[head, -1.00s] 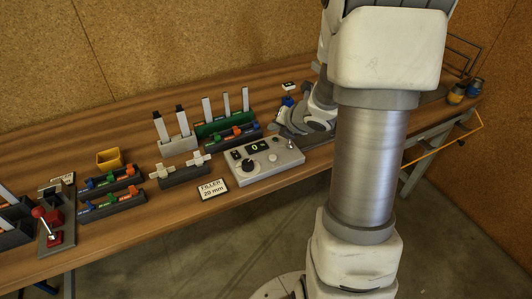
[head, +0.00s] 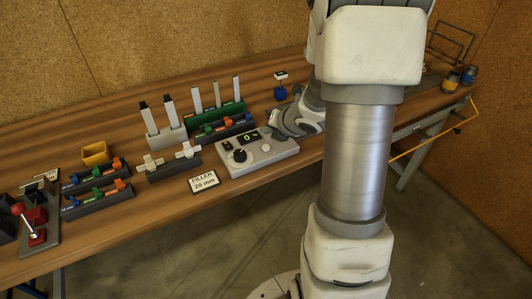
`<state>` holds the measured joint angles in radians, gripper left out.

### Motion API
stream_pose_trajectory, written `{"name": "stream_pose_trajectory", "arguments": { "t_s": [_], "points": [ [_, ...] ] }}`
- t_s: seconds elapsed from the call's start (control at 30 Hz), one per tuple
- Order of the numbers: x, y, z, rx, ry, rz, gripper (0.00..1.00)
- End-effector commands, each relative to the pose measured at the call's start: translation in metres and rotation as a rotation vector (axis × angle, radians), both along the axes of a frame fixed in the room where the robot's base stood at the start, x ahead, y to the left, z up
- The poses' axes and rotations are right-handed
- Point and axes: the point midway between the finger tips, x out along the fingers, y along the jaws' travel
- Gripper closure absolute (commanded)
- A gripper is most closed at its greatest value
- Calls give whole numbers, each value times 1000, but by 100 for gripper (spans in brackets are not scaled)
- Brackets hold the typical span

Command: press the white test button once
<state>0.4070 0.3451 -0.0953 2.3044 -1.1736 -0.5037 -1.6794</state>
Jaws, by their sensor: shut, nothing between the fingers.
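The control box (head: 232,170) is light grey and lies near the front edge of the bench in the head view. It carries a small dark display reading 0, a black knob (head: 240,156) and a round white button (head: 265,147) right of the knob. My gripper (head: 278,127) is the grey end of my arm, low behind the box's back right corner. It looks apart from the white button. Its fingers are small and hard to make out; it appears shut and empty.
A "FILLER 20 mm" card (head: 204,181) lies left of the box. Racks with coloured pieces, a green holder (head: 215,117) and a yellow bin (head: 96,153) stand further left. A blue-based item (head: 280,92) stands behind my gripper.

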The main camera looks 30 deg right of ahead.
Motion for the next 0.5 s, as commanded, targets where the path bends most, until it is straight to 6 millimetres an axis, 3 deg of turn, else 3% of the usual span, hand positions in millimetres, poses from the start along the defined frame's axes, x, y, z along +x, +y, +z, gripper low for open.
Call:
{"name": "stream_pose_trajectory", "arguments": {
  "t_s": [0.03,0.2,0.5],
  "points": [
    [0,0,-15,1,1,0,100],
    [0,0,-31,0,0,0,100],
    [0,0,-36,0,0,0,100]
  ]
}}
